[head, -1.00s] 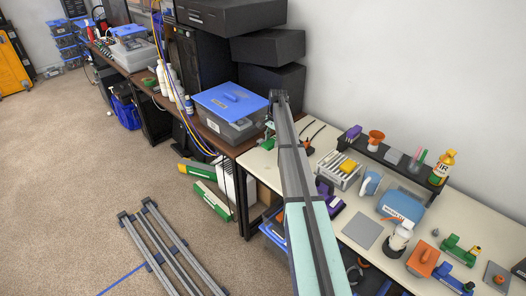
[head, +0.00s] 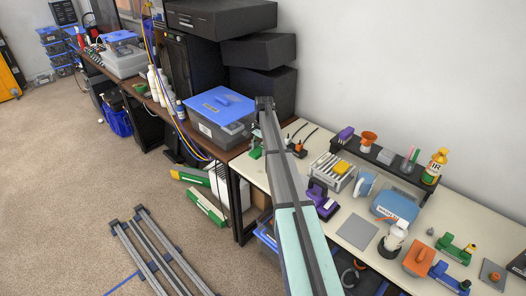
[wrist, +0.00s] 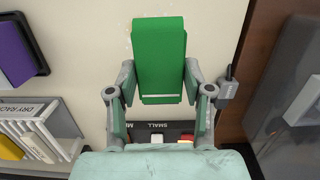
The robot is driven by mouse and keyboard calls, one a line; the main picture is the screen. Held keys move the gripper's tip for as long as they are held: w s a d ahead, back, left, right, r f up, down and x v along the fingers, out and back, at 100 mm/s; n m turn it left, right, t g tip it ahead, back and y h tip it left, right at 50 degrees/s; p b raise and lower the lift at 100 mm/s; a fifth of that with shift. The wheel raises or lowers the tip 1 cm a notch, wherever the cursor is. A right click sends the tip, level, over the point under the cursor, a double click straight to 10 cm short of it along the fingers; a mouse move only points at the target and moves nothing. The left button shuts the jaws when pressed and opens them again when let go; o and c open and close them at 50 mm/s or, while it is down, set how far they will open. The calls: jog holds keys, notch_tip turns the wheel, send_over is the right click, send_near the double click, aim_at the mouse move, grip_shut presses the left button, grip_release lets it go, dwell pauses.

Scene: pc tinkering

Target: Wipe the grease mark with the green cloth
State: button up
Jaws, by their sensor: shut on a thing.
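The green cloth (wrist: 158,45) shows in the wrist view as a flat green block with a pale lower edge. My gripper (wrist: 160,86) is shut on it, one finger on each side, above the pale table (wrist: 88,70). In the head view a small green piece (head: 256,152), likely the same cloth, shows at the table's left end beside my arm, which hides most of the gripper.
The drying rack (wrist: 38,135) and a purple thing (wrist: 15,50) in a dark tray lie left in the wrist view. A black labelled box (wrist: 160,128) is below the cloth. The brown desk (head: 228,152) with a blue-lidded box (head: 222,102) adjoins the table.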

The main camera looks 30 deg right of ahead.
send_over(262, 172)
jog(key=s+a, duration=0.1)
jog(key=a, duration=0.1)
jog(key=shift+f+b, duration=0.15)
jog(key=shift+b, duration=0.25)
jog(key=shift+f+b, duration=1.5)
jog(key=shift+f, duration=1.15)
jog(key=shift+w+d, duration=0.25)
jog(key=shift+d, duration=0.3)
jog(key=shift+w+d, duration=0.2)
jog(key=shift+d, duration=0.35)
jog(key=shift+f, duration=0.8)
